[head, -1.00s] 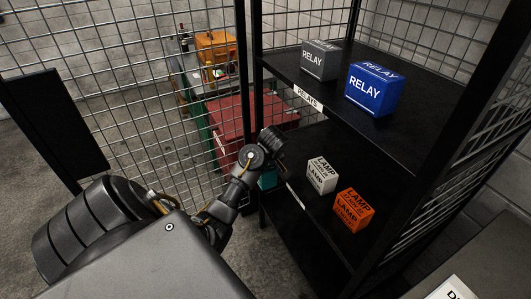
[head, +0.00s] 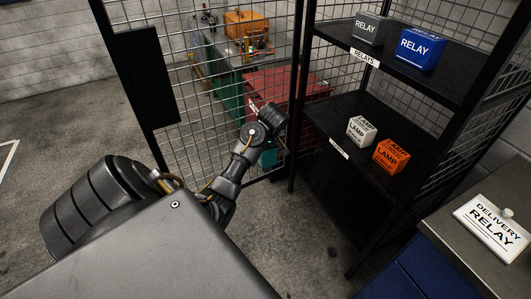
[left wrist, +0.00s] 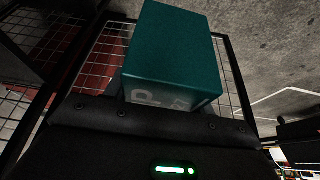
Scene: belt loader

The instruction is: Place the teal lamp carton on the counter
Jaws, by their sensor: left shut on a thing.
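The teal lamp carton shows as a small teal patch (head: 268,157) below my left gripper (head: 273,138) in the head view, mostly hidden by the gripper. In the left wrist view the teal carton (left wrist: 172,50) fills the upper middle, with pale lettering on its near face. My left gripper is shut on it and holds it in the air in front of the mesh, left of the shelf. The counter (head: 500,182) has a grey top and blue front and stands at the lower right, well away from the carton. My right gripper is not in view.
A black shelf rack (head: 330,110) holds a white lamp carton (head: 361,131), an orange lamp carton (head: 391,156), a grey relay carton (head: 369,29) and a blue relay carton (head: 420,48). A delivery relay sign (head: 492,228) is on the counter. Bare floor lies between rack and counter.

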